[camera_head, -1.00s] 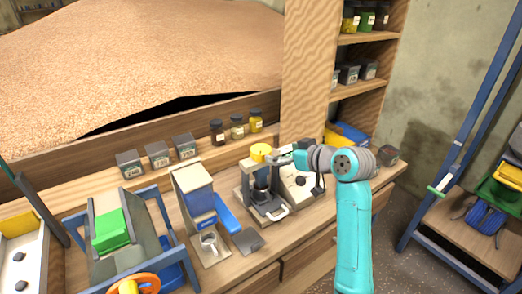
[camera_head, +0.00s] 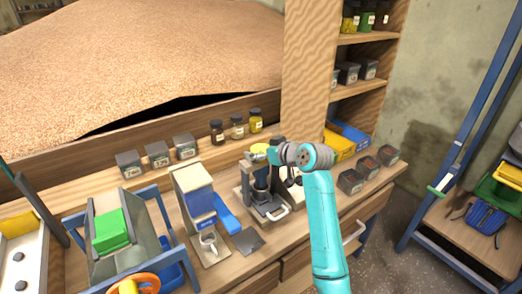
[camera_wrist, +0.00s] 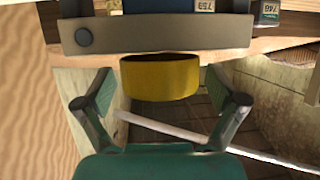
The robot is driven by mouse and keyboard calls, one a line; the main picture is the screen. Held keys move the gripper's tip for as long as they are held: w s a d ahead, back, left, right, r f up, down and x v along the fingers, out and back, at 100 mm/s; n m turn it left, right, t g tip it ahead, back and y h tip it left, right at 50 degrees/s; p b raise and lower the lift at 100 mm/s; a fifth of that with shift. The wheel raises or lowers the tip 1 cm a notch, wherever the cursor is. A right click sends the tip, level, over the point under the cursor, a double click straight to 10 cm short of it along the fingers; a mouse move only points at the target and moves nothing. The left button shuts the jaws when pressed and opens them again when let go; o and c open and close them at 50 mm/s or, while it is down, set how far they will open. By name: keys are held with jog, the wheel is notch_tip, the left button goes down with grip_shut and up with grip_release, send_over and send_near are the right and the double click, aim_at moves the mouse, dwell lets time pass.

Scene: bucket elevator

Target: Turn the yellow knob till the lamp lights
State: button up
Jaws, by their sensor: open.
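The yellow knob (camera_head: 259,149) sits on top of the grey press-like device (camera_head: 264,205) on the bench. In the wrist view the yellow knob (camera_wrist: 160,78) is a short round cap in front of a grey bar. My gripper (camera_wrist: 162,102) is open, with one finger to the left and one to the right of the knob; gaps show on both sides. In the head view my gripper (camera_head: 273,152) is at the knob's right side, partly hidden by my wrist. I cannot make out the lamp in either view.
A blue and grey machine (camera_head: 196,200) stands left of the device. Several jars (camera_head: 237,127) and small bins line the back ledge. Dark bins (camera_head: 351,181) and a yellow bin (camera_head: 338,144) are to the right. A blue-framed rack (camera_head: 412,228) stands beyond the bench.

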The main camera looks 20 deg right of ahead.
jog(key=c, duration=1.2)
jog(key=shift+o, duration=0.2)
jog(key=shift+a+m+h, duration=0.1)
jog(key=shift+m+h, duration=0.2)
jog(key=shift+m+t+h, duration=0.5)
jog(key=shift+m+h, duration=0.1)
jog(key=m+h, duration=0.4)
jog(key=h, duration=0.1)
jog(key=shift+a, duration=0.1)
jog(key=m+g+h, duration=0.1)
jog(key=m+h, duration=0.3)
jog(key=shift+h, duration=0.4)
jog(key=shift+m+g+h, duration=0.8)
jog(key=shift+m+h, duration=0.2)
jog(key=shift+m, duration=0.3)
